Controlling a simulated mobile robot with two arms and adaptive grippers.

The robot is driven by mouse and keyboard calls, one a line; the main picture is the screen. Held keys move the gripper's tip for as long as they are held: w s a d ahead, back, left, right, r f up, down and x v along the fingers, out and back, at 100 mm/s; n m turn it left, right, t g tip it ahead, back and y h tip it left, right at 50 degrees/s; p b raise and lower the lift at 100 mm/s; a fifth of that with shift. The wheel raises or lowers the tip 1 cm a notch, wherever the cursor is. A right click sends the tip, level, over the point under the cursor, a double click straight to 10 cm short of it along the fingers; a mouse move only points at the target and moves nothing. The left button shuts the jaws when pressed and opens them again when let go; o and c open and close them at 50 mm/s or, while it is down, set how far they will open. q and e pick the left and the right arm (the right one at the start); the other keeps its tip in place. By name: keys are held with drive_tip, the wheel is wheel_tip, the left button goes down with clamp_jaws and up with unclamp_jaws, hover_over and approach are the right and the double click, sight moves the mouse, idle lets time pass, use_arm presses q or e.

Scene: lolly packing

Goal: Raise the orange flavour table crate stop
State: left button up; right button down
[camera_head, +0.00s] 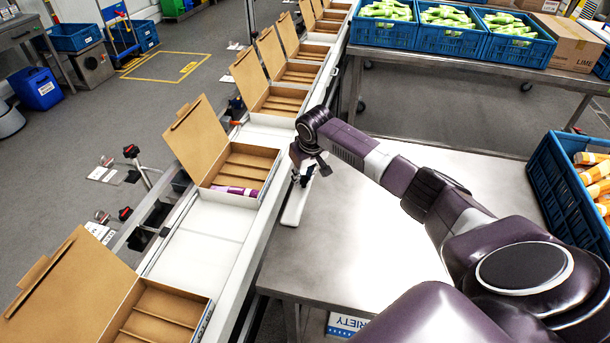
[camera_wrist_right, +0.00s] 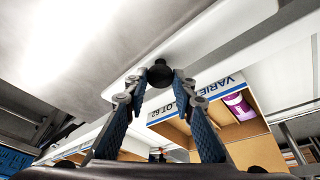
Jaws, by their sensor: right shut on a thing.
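The crate stop (camera_head: 294,207) is a pale flat bar along the left edge of the steel table (camera_head: 370,235), beside the conveyor. In the wrist view the stop (camera_wrist_right: 225,28) shows as a white bar with a black round knob (camera_wrist_right: 160,74) on it. My right gripper (camera_head: 303,176) is over the bar. In the wrist view its blue-padded fingers (camera_wrist_right: 157,92) are closed around the knob. The blue crate of orange lollies (camera_head: 563,200) stands at the table's right side. My left gripper is not in view.
Open brown cartons (camera_head: 245,165) line the conveyor (camera_head: 195,245) left of the table; one holds purple lollies (camera_head: 235,190). Blue crates of green lollies (camera_head: 450,40) stand on another table behind. The steel tabletop between the stop and the orange crate is clear, under my right arm.

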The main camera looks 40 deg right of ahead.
sight(294, 186)
drive_tip(key=shift+w+a+r+g+h, duration=0.35)
drive_tip(key=shift+w+a+g+h, duration=0.1)
drive_tip(key=shift+w+g+h, duration=0.05)
drive_tip(key=shift+w+a+f+g+h+b, duration=0.1)
drive_tip(key=shift+w+a+g+h+b, duration=0.2)
drive_tip(key=shift+g+h+b, duration=0.25)
drive_tip(key=g+b, duration=0.1)
drive_tip(key=b, duration=0.1)
drive_tip(key=w+h+b, duration=0.1)
drive_tip(key=b, duration=0.2)
drive_tip(key=shift+a+n+g, duration=0.3)
drive_tip(key=shift+n+g, duration=0.05)
drive_tip(key=shift+n, duration=0.05)
drive_tip(key=shift+a+r+g+h+b, duration=0.25)
drive_tip(key=shift+h+b, duration=0.2)
drive_tip(key=shift+b, duration=0.75)
drive_tip(key=shift+d, duration=0.1)
